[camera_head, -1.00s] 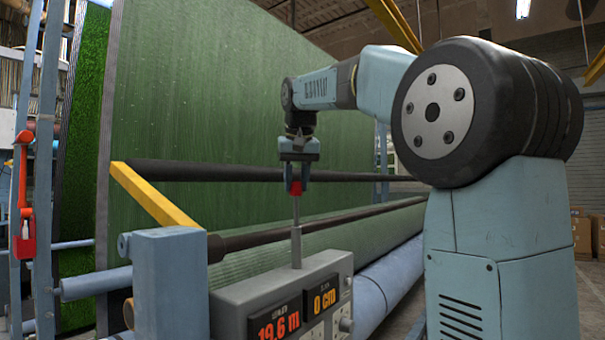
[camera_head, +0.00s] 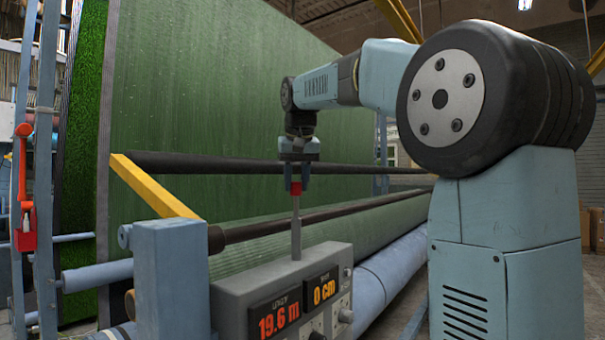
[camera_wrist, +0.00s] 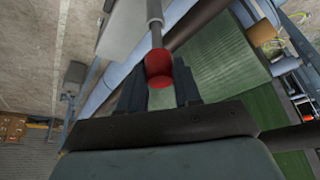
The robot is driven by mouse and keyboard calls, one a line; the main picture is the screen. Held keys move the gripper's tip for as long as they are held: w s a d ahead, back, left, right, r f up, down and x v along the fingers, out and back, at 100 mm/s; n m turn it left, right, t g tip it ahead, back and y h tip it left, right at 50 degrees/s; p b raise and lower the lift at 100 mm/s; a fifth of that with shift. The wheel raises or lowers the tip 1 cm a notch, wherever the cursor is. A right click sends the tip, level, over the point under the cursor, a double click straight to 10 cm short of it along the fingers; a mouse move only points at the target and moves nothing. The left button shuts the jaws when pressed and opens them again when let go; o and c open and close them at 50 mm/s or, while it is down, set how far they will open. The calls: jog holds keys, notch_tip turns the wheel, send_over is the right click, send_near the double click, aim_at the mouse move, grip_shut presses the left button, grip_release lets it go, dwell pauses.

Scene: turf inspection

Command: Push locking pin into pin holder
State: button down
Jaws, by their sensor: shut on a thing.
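My gripper (camera_head: 296,187) hangs above the grey control box and is shut on the red knob (camera_wrist: 158,69) of a grey metal rod (camera_head: 296,226). The rod stands nearly upright, its lower end at the top of the box. In the wrist view the knob sits between the two dark fingers, and the rod (camera_wrist: 155,30) runs away from it toward the box. I cannot tell whether this rod is a lever or the locking pin. A red fitting with a handle (camera_head: 25,230) is on the blue frame post at the far left. No pin holder can be clearly made out.
The grey control box (camera_head: 232,297) has displays reading 19.6 m and 0 cm. Long dark bars (camera_head: 300,220) and a roll of green turf (camera_head: 385,224) lie behind it. A yellow bar (camera_head: 150,186) and a blue block (camera_head: 170,280) stand left of the box.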

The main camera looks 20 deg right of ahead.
jog(key=shift+f, duration=1.7)
jog(key=c, duration=0.7)
grip_release()
jog(key=v, duration=1.4)
jog(key=shift+d, duration=0.1)
jog(key=s+f, duration=0.7)
jog(key=f, duration=0.5)
jog(key=s+d+f, duration=0.1)
jog(key=s+f, duration=0.7)
jog(key=f, duration=0.4)
jog(key=s+f+n+t, duration=0.1)
jog(key=s+f, duration=0.6)
jog(key=f, duration=0.5)
jog(key=shift+s+d, duration=0.15)
jog(key=shift+d, duration=0.05)
